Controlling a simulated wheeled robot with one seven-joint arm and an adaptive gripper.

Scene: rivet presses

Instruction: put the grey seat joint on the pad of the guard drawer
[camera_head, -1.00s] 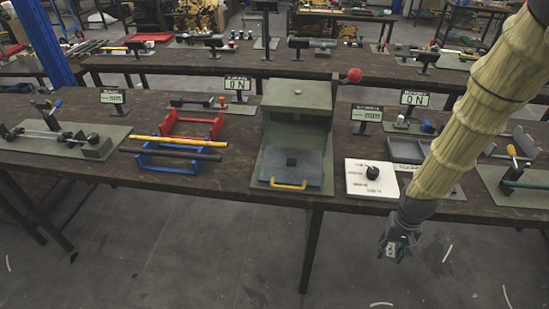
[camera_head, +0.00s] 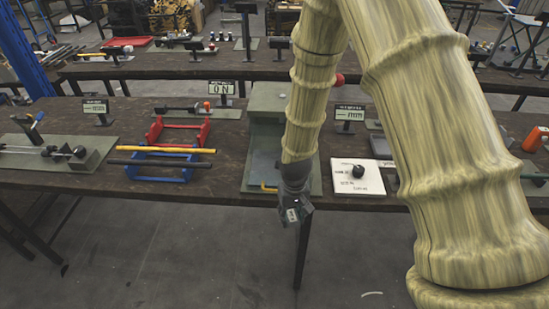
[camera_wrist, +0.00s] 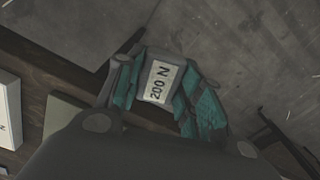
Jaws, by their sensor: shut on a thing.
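My gripper (camera_head: 297,214) hangs in front of the table edge, before the green press (camera_head: 268,97). In the wrist view its teal-padded fingers (camera_wrist: 158,92) are shut on a grey piece with a white "200 N" label, the grey seat joint (camera_wrist: 160,82). In the head view the joint (camera_head: 292,215) is small, with its pale label showing. The guard drawer (camera_head: 262,168) lies on the press's base, with part of its yellow handle (camera_head: 268,188) showing. My arm covers much of the drawer, and its pad is hidden.
A white board with a black knob (camera_head: 358,171) lies right of the press. Blue and red racks (camera_head: 160,172) with rods across them stand to the left. Small display signs stand behind. The space before the table edge is open floor.

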